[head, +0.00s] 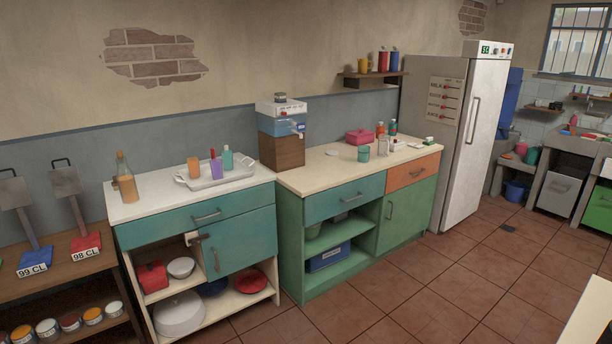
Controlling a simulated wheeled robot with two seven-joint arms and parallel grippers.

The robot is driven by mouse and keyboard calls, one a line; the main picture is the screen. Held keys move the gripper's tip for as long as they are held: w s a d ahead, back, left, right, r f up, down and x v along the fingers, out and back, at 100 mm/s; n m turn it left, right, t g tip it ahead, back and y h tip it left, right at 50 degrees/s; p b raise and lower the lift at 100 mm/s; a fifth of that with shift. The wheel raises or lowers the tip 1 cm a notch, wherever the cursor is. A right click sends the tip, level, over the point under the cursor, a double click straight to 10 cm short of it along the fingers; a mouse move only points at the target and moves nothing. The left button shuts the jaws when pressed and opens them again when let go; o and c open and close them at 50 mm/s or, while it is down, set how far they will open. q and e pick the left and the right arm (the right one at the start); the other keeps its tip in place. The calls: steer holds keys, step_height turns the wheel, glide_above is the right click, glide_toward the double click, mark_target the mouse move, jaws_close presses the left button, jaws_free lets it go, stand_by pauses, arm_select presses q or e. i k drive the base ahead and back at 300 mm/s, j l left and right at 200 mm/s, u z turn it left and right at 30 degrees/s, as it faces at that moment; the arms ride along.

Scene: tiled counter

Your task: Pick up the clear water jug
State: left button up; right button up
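A dispenser with a clear, blue-tinted tank (281,125) stands on a brown block (282,151) at the left end of the right-hand counter, against the wall. A small clear container (383,147) stands farther right on the same counter, next to a teal cup (364,153). I cannot tell for sure which of these is the clear water jug. Neither of my grippers is in view.
A white tray (222,179) with cups and bottles and an amber bottle (125,182) stand on the left counter. A pink box (359,137) sits at the back of the right counter (318,178). A tall fridge (468,140) stands beyond. The tiled floor in front is clear.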

mark_target(384, 140)
steer(key=i+u, duration=0.1)
steer(key=i, duration=0.4)
steer(key=i+l+u, duration=0.15)
steer(key=i, duration=0.35)
steer(key=i+l+u, duration=0.1)
steer(key=i, duration=0.4)
steer(key=i+l+u, duration=0.1)
steer(key=i, duration=0.35)
steer(key=i+l, duration=0.15)
steer(key=l, duration=0.25)
steer(key=i+l+u, duration=0.15)
steer(key=l, duration=0.3)
steer(key=i+l, duration=0.1)
steer(key=l, duration=0.3)
steer(key=i+l+u, duration=0.1)
steer(key=l, duration=0.35)
steer(key=i+l+u, duration=0.1)
steer(key=l, duration=0.35)
steer(key=i+l, duration=0.15)
steer(key=l, duration=0.3)
steer(key=j+u, duration=0.05)
